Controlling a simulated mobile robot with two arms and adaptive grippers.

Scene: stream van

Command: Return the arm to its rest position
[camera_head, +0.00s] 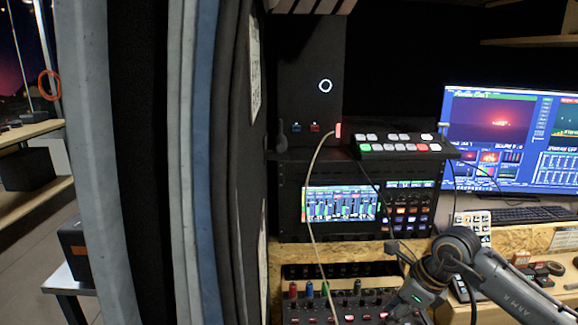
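My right arm (500,280) comes in from the lower right, grey with a dark joint. It reaches left over the desk to its wrist and gripper (408,300), where a small green light shows. The gripper is above or in front of the audio mixer (300,308). Its fingers are small and dark against the mixer, so I cannot tell whether they are open or shut. I see nothing clearly held. My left arm and gripper are not in view.
A video switcher (395,145) sits on a rack unit with a lit screen (340,203). A pale cable (312,200) hangs down toward the mixer. A monitor (515,140) and keyboard (520,215) stand right.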

